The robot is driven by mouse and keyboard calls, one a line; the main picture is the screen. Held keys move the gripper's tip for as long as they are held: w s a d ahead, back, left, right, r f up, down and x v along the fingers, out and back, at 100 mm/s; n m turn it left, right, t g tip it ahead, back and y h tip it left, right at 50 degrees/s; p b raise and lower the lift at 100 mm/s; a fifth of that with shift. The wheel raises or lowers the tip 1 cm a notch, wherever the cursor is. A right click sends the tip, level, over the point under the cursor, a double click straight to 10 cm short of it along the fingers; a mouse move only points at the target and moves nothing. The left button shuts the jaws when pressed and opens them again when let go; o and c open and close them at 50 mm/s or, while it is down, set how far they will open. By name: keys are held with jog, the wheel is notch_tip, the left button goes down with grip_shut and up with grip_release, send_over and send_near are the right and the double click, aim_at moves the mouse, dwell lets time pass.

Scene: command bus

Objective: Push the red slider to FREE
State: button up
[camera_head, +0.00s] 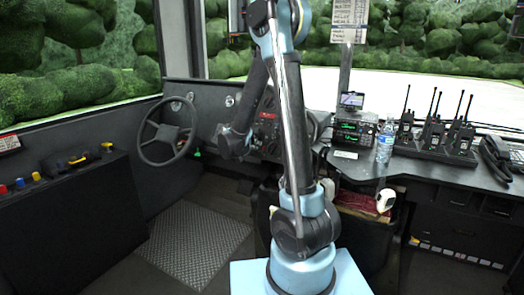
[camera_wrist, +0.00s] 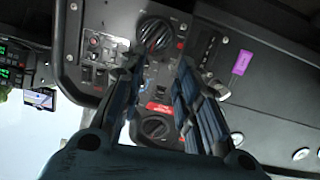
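My gripper (camera_wrist: 158,74) is open and empty in the wrist view. Its two dark fingers stand apart in front of the dashboard panel (camera_wrist: 108,50). A red patch with pale marks (camera_wrist: 158,107) shows between the fingers, just above the lower black knob (camera_wrist: 155,128). I cannot tell whether this patch is the red slider or a label, and no FREE marking is readable. The fingers hide parts of the panel. In the head view the panel (camera_head: 268,125) shows small red parts behind my arm, and the fingertips are not clear there.
An upper black knob (camera_wrist: 155,33) and small switches surround the fingers. A purple tag (camera_wrist: 241,62) is to the right. The steering wheel (camera_head: 168,140) stands left of my arm. A bottle (camera_head: 385,142) and several radios (camera_head: 460,138) stand on the right counter.

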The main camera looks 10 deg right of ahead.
jog(key=w+a+f+t, duration=0.1)
jog(key=w+a, duration=0.2)
send_near(263, 147)
jog(key=x, duration=0.7)
jog(key=shift+w+d+f, duration=0.15)
jog(key=shift+d+f, duration=0.1)
jog(key=shift+d, duration=0.1)
grip_shut()
